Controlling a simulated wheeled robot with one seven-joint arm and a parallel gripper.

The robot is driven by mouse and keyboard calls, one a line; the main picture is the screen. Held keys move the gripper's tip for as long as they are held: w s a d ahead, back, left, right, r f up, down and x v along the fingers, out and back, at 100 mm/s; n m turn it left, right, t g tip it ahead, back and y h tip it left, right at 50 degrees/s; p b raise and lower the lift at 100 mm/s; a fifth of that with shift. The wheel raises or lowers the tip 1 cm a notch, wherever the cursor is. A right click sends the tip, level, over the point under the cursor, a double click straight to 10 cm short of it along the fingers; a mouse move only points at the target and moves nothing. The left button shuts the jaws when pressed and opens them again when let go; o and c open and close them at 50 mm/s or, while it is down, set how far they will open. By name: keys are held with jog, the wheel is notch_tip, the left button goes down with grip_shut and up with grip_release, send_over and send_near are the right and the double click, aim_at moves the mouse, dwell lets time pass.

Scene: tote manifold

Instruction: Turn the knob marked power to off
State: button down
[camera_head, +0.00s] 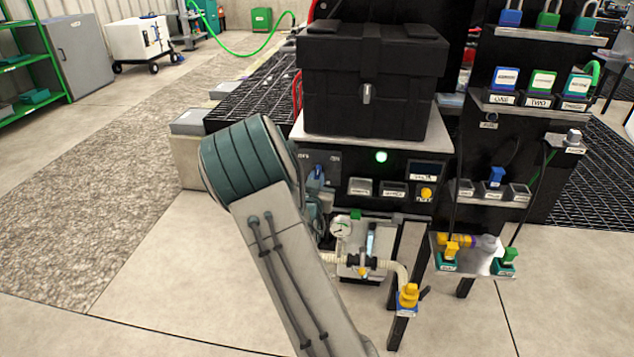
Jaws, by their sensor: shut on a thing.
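A blue knob (318,172) sits on the dark front panel (345,168) below the black case. Two small labels stand above it, one at each side, the right one seeming to read ON. My gripper (318,190) is at the knob, shut on it, and is mostly hidden behind my own arm's teal joint. The fingertips and any mark on the knob are too small to make out, so I cannot tell its exact angle.
A black case (372,85) stands on the bench above the panel. A green lamp (381,156) glows right of the knob, near a small display (427,172) and a yellow button (426,193). A gauge (341,227) and pipework are below. The floor at left is clear.

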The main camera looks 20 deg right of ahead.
jog(key=n, duration=0.5)
jog(key=shift+s+f+n, duration=0.1)
jog(key=shift+n, duration=0.2)
jog(key=shift+d+n+p, duration=0.1)
jog(key=shift+n+p, duration=0.6)
jog(key=shift+n, duration=1.5)
jog(key=shift+s, duration=0.1)
jog(key=c, duration=1.4)
grip_release()
jog(key=shift+c, duration=0.2)
